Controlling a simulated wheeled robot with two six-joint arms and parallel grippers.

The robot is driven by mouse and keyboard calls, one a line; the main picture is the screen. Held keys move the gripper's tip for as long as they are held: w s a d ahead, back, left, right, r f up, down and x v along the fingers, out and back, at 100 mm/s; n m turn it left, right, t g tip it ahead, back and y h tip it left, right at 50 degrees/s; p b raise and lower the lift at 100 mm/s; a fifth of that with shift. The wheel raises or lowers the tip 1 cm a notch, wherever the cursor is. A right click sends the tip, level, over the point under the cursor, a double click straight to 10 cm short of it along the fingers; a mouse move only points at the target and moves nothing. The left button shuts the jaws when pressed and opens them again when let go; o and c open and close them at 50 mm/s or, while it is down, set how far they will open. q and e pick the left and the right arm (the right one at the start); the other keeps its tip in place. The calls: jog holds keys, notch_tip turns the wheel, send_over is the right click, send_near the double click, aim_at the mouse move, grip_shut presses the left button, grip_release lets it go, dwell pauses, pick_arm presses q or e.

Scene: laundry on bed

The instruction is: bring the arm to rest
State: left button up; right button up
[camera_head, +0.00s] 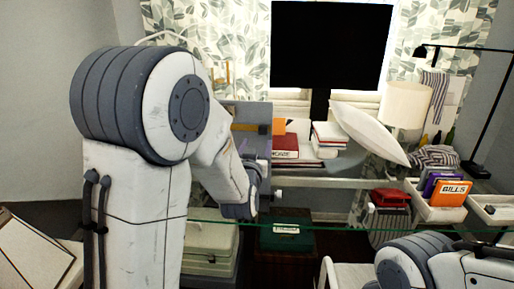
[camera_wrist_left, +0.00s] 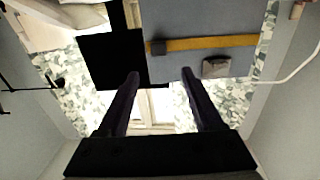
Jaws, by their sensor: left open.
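My left arm fills the left of the head view, bent at a large grey joint, with its forearm sloping down to the right. In the left wrist view my left gripper (camera_wrist_left: 160,73) is open, its two dark fingers apart with nothing between them. In the head view its fingers cannot be made out clearly past the wrist. Part of my right arm shows at the lower right of the head view; its gripper is not in view.
A glass edge crosses in front of me. Behind it are a desk with a black monitor (camera_head: 330,45), books (camera_head: 285,147), a white lamp (camera_head: 406,104) and a tray (camera_head: 435,213) with a BILLS folder (camera_head: 451,193). A green box (camera_head: 287,230) stands below.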

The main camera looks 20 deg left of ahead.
pick_arm(q)
jog(key=s+d+f+m+g+h+p, duration=0.1)
jog(key=s+d+f+m+g+h, duration=0.3)
jog(key=s+d, duration=0.4)
jog(key=s+d+f+m+g+h+p, duration=0.1)
jog(key=s+d+f+g+h, duration=0.3)
jog(key=d, duration=0.7)
jog(key=s+f+m+g+y+p, duration=0.1)
jog(key=s+m+g+y, duration=0.2)
jog(key=s+g, duration=0.6)
jog(key=s+m, duration=0.1)
jog(key=s, duration=1.3)
jog(key=shift+s+a+m+g+p, duration=0.25)
jog(key=shift+s+m+g+p, duration=0.05)
jog(key=shift+s+m+p, duration=0.1)
